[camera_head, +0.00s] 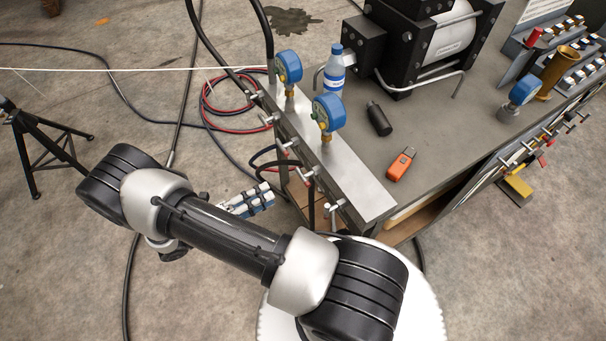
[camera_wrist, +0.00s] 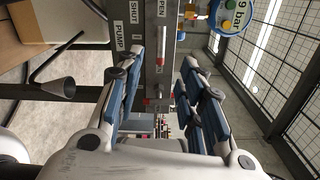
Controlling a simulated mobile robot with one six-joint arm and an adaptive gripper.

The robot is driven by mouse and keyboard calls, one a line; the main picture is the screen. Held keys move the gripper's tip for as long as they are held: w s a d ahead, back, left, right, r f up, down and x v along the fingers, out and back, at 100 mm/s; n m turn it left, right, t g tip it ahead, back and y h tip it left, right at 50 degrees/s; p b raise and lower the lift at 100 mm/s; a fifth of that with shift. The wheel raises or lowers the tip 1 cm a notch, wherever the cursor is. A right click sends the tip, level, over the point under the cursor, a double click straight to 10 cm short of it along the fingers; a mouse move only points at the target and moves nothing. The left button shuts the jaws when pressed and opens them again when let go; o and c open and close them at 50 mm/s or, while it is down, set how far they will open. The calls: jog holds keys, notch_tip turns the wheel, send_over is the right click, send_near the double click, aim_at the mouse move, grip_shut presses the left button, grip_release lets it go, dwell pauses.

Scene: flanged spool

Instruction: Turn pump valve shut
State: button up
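In the wrist view, the grey valve panel (camera_wrist: 160,50) shows between my fingers, with a PUMP label (camera_wrist: 119,37) and the words SHUT (camera_wrist: 135,11) and OPEN (camera_wrist: 162,10). A small valve handle with a red part (camera_wrist: 161,93) lies in the gap between the fingers; its exact setting is hard to tell. My gripper (camera_wrist: 163,88) is open, its blue-padded fingers apart on either side, with no contact visible. In the head view, my gripper (camera_head: 250,200) is left of the manifold (camera_head: 340,170), whose side carries several small valves. I cannot tell there which is the pump valve.
Blue gauges (camera_head: 328,111) stand on the manifold. A bottle (camera_head: 334,72), a black cylinder (camera_head: 379,118) and an orange device (camera_head: 401,163) are on the bench (camera_head: 440,120). Hoses (camera_head: 215,100) lie on the floor and hang near the manifold.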

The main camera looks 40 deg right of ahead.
aim_at(306, 174)
jog(key=b+x, duration=0.2)
jog(key=x, duration=1.1)
jog(key=shift+s+d, duration=0.1)
jog(key=shift+d, duration=0.25)
jog(key=shift+f, duration=0.1)
grip_shut()
